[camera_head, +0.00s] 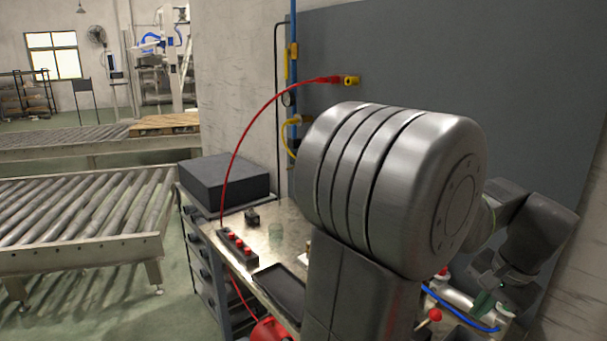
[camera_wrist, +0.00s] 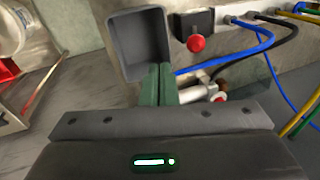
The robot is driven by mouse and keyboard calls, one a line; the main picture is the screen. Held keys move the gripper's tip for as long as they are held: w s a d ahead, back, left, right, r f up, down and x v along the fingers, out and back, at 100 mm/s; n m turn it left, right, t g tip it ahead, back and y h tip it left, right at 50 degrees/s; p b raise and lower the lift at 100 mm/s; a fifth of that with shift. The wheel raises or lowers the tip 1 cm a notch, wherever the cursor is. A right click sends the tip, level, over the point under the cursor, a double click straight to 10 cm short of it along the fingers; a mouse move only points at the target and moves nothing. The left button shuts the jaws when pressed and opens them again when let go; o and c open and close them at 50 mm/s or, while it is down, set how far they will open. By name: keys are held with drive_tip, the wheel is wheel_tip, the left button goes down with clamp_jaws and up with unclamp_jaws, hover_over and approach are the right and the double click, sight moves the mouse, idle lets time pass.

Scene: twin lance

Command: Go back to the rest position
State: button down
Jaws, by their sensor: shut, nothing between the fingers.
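My gripper (camera_wrist: 158,82) shows in the wrist view with its two green fingers together and nothing between them. The fingertips overlap the lower edge of an open grey box (camera_wrist: 125,48); I cannot tell if they touch it. In the head view my gripper (camera_head: 484,302) is at the lower right, beyond my large grey arm joint, close to a blue hose (camera_head: 460,312) and pale pipework. My arm hides much of the bench and what lies behind it.
In the wrist view a red knob (camera_wrist: 195,43) and blue hose (camera_wrist: 240,50) are close right of the fingers. In the head view, the bench carries a dark case (camera_head: 224,180), a red-button strip (camera_head: 238,247) and a black tray (camera_head: 280,286). A red hose (camera_head: 247,127) arches to the wall.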

drive_tip(key=shift+v, duration=1.1)
